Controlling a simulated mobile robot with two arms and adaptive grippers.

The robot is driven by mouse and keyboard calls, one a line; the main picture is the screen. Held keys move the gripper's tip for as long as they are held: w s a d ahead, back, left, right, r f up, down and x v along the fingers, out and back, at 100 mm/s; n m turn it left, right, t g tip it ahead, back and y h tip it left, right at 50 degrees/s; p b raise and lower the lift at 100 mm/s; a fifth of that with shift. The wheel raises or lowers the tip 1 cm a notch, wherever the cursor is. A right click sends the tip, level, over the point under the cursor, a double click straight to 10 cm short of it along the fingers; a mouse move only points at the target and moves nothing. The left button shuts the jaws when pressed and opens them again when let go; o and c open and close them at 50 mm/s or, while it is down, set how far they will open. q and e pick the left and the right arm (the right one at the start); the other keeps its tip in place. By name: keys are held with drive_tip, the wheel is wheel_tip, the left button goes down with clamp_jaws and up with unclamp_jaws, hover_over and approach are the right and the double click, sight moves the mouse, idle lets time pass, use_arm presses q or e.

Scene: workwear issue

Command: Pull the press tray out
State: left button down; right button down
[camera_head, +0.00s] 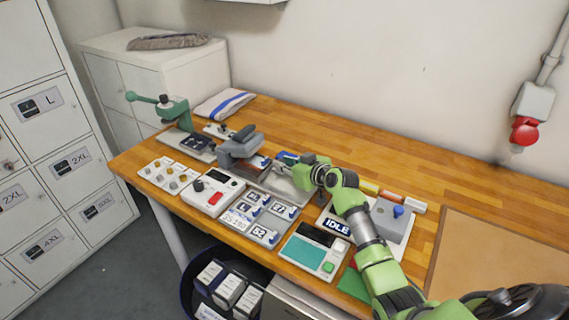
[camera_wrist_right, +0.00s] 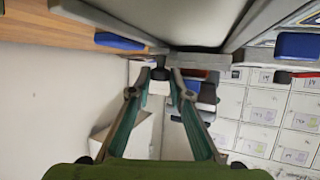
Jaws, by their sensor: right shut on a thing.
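The grey press (camera_head: 238,150) stands left of the middle of the wooden table. A flat light-grey press tray (camera_head: 283,187) lies to its right, partly covered by my right gripper. My right gripper (camera_head: 297,168) reaches over the tray from the right in the head view. In the right wrist view, the fingers (camera_wrist_right: 172,78) close in on a grey bar (camera_wrist_right: 205,61) below a broad pale underside. The fingertips are small and partly hidden there, so the exact contact is hard to see. My left gripper is in neither view.
A white device with a red button (camera_head: 212,192), label tiles (camera_head: 262,215) and a teal-screen panel (camera_head: 308,252) stand along the front edge. A green lever press (camera_head: 172,108) is at the left.

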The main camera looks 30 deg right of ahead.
drive_tip(key=s+d, duration=0.1)
drive_tip(key=s, duration=0.1)
drive_tip(key=s+d, duration=0.1)
drive_tip(key=s, duration=0.1)
drive_tip(key=s+d, duration=0.2)
drive_tip(key=s, duration=0.1)
drive_tip(key=shift+d, duration=0.1)
drive_tip(key=c, duration=1.9)
unclamp_jaws()
drive_tip(key=shift+w, duration=0.1)
wheel_tip(320, 180, up, 10)
